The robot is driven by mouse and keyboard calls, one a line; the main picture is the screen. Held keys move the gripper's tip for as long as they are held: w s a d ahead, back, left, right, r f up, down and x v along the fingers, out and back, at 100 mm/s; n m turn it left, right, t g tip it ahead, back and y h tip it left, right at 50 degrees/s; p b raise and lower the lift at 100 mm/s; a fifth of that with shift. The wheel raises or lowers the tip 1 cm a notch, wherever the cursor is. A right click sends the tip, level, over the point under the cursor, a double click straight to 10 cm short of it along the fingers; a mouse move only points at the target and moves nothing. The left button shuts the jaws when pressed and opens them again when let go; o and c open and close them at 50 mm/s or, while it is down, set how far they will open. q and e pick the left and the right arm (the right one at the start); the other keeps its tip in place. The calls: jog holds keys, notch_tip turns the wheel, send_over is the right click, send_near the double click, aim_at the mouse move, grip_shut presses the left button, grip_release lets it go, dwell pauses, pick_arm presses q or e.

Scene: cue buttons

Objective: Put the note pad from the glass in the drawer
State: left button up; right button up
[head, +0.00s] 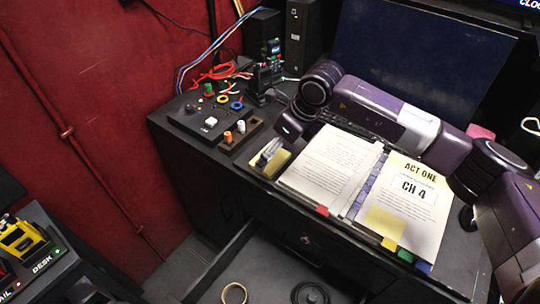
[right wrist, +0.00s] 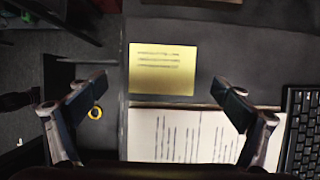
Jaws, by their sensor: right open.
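The yellow note pad (head: 279,168) lies on the dark desk, left of the open script book. It also shows in the right wrist view (right wrist: 161,70), flat, with a few written lines on top. My right gripper (head: 268,152) is over the pad and covers part of it in the head view. In the right wrist view my right gripper (right wrist: 152,88) is open and empty, with its fingers wide apart on either side of the pad's near edge. The drawer (head: 262,262) stands open below the desk front. I see no glass. My left gripper is out of view.
The open book (head: 325,165) lies right of the pad. A wooden peg holder (head: 241,137) and a button panel (head: 200,117) are behind it. A tape ring (head: 233,293) and a black round thing (head: 310,293) lie in the drawer, with bare floor between them.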

aim_at(273, 159)
jog(key=p+x, duration=0.1)
jog(key=x, duration=0.2)
jog(key=shift+w+d+f, duration=0.1)
jog(key=shift+w+f, duration=0.05)
jog(key=shift+f, duration=0.15)
jog(key=c, duration=1.2)
jog(key=shift+c, duration=0.4)
jog(key=shift+r, duration=0.15)
